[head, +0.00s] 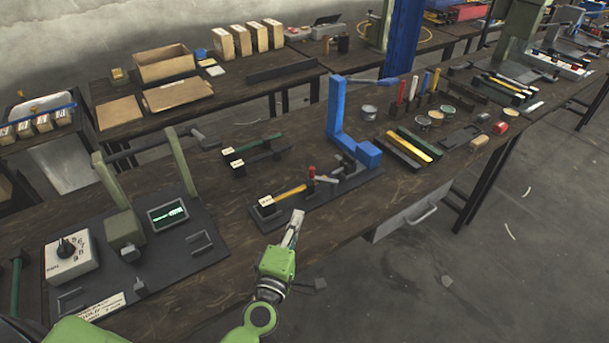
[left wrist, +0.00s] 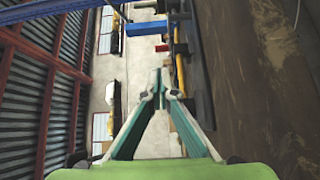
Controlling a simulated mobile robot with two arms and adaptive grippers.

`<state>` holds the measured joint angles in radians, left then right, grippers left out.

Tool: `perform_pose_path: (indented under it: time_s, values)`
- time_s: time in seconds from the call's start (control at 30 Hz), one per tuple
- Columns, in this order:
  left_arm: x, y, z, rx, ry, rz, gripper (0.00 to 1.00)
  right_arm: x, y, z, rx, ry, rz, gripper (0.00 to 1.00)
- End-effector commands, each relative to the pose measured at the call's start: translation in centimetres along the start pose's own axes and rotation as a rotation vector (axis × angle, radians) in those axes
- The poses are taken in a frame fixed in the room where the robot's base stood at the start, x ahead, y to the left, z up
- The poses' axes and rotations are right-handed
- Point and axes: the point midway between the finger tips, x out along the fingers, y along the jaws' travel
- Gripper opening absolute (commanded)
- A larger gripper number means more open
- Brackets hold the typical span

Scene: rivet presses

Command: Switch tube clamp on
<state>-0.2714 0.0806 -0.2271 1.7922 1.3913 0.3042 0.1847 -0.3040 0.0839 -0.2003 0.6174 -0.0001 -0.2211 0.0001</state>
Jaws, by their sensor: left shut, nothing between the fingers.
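A small lever with a red knob (head: 312,171) stands upright on the dark base plate (head: 338,199) of the blue press (head: 337,110); it looks like the tube clamp. A yellow tube (head: 290,192) lies in holders on the same plate, left of the knob. My left gripper (head: 298,214) is shut and empty, near the plate's front edge, in front of the knob and apart from it. In the left wrist view the shut fingertips (left wrist: 164,74) point toward a small red part (left wrist: 161,48), perhaps the knob, and a blue part (left wrist: 146,28). My right gripper is not in view.
A station with a dial box (head: 70,255) and a small screen (head: 168,214) stands at the left. Green and dark tubes (head: 252,145) lie behind the plate. Tubes, tins and tools crowd the bench to the right. Open floor lies in front of the bench.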

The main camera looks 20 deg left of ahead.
Motion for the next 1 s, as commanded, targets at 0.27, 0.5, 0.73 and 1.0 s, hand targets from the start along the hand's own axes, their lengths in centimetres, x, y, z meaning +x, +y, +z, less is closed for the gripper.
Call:
perform_pose_path:
  time_s: [0.27, 0.5, 0.73, 1.0]
  values:
    - [2.7, 0.3, -0.4, -0.022, 0.017, 0.003, 0.00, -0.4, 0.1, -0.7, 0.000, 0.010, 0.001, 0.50]
    - [7.3, 0.2, -0.5, -0.019, 0.016, 0.003, 0.00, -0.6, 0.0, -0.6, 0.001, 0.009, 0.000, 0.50]
    - [11.4, 0.1, -0.5, -0.017, 0.015, 0.002, 0.00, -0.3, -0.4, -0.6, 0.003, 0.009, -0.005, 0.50]
    - [13.8, 0.1, -0.5, -0.020, 0.015, 0.000, 0.00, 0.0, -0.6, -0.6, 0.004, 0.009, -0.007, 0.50]
